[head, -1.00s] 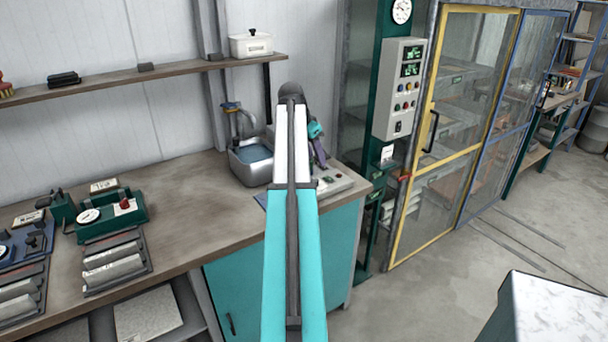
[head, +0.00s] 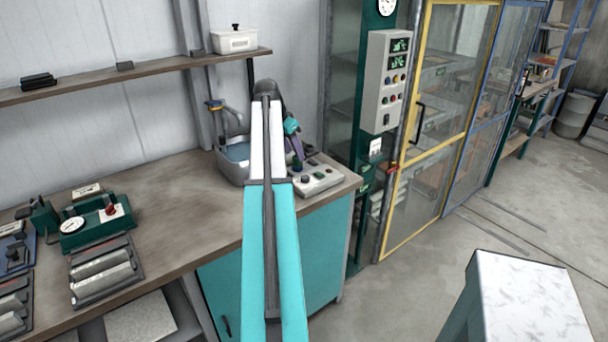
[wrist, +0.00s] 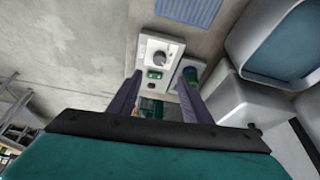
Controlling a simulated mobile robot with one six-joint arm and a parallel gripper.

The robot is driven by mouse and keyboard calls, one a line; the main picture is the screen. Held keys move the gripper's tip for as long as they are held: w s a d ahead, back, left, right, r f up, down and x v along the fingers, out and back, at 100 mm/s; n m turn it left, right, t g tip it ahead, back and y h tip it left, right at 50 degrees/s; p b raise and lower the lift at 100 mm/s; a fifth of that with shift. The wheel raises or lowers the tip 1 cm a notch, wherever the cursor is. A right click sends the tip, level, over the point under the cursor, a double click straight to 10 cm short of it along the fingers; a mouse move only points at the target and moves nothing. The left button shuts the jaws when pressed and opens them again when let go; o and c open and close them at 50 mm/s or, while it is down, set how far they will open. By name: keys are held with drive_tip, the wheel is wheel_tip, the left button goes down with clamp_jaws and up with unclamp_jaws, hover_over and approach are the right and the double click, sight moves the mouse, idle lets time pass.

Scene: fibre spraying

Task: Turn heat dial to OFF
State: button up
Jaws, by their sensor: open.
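A pale control box (head: 318,180) sits on the bench near its right end, just below my gripper. In the wrist view the box (wrist: 144,68) carries a round grey dial (wrist: 160,57) on a white face, with small green and red controls beside it. The dial's pointer setting is too small to read. My gripper (wrist: 159,80) is open and empty, its two purple fingers apart and pointing toward the box. In the head view my gripper (head: 296,148) shows just past my arm, above the box. I cannot tell any contact with the dial.
A grey water basin (head: 232,160) with a tap stands left of the box, partly behind my arm. A blue ribbed pad (wrist: 188,10) lies near the box. A green gauge device (head: 97,222) is further left. A wall panel (head: 388,82) hangs right of the bench.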

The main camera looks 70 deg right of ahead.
sight(305, 176)
drive_tip(key=shift+p+x, duration=1.6)
drive_tip(key=shift+x, duration=4.9)
drive_tip(key=c, duration=1.1)
